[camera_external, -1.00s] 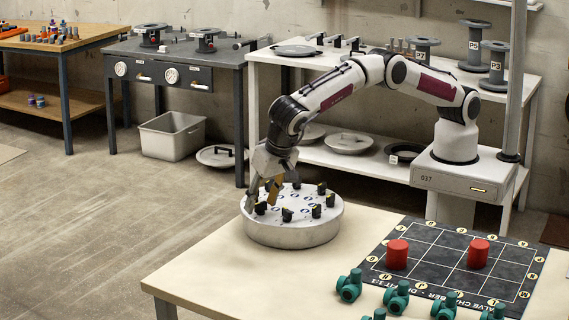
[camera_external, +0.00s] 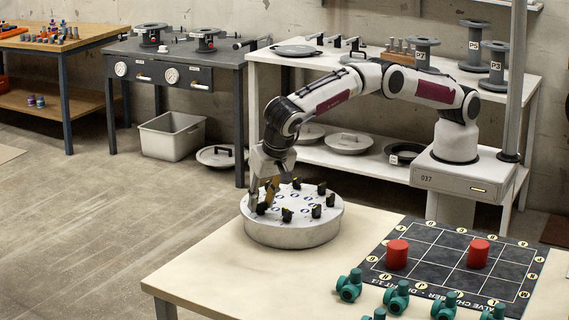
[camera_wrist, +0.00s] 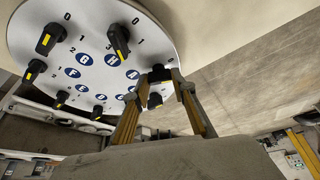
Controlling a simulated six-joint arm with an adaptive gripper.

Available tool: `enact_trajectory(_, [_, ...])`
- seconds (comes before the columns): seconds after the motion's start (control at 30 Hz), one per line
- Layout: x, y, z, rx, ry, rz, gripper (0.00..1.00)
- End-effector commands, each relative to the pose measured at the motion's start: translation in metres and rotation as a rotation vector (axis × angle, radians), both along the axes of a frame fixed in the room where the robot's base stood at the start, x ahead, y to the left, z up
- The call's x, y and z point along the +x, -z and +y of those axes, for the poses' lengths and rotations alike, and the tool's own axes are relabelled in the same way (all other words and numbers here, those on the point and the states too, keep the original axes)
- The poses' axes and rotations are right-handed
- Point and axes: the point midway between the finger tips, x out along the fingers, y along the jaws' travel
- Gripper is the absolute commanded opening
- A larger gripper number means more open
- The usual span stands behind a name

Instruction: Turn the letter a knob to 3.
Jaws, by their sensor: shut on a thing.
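A round pale dial plate (camera_external: 292,235) stands on the near table, ringed by black knobs with yellow marks. In the wrist view the plate (camera_wrist: 150,35) shows blue letter discs and printed numbers beside the knobs. My gripper (camera_external: 263,203) is at the left rim of the plate. In the wrist view my gripper (camera_wrist: 160,90) has its two yellow-sided fingers shut on a black knob (camera_wrist: 158,75) at the plate's edge. The fingers partly hide this knob.
Other knobs, such as a black knob (camera_wrist: 118,40), stand close by on the plate. On the table (camera_external: 215,285) to the right are a dark grid board (camera_external: 432,265) with two red cylinders and several green valves. The table's front left is clear.

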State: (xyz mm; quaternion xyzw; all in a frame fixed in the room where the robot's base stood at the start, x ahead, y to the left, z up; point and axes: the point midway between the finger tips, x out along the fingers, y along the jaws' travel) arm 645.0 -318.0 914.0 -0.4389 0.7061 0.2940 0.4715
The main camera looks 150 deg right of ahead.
Motion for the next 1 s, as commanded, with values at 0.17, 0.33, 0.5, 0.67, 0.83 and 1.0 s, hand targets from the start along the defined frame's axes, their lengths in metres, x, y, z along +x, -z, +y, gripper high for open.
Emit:
enact_trajectory(0.17, [0.0020, 0.0001, -0.0008, -0.002, 0.042, -0.004, 0.04])
enact_trajectory(0.33, [0.0027, -0.0003, -0.0012, -0.003, 0.077, -0.004, 0.04])
enact_trajectory(0.5, [0.0032, -0.0004, -0.0016, -0.004, 0.110, -0.007, 0.04])
enact_trajectory(0.67, [0.0030, -0.0004, -0.0014, -0.004, 0.139, -0.008, 0.04])
enact_trajectory(0.83, [0.0023, -0.0007, -0.0009, -0.003, 0.156, -0.008, 0.04])
enact_trajectory(1.0, [0.0022, -0.0007, -0.0007, -0.003, 0.157, -0.007, 0.04])
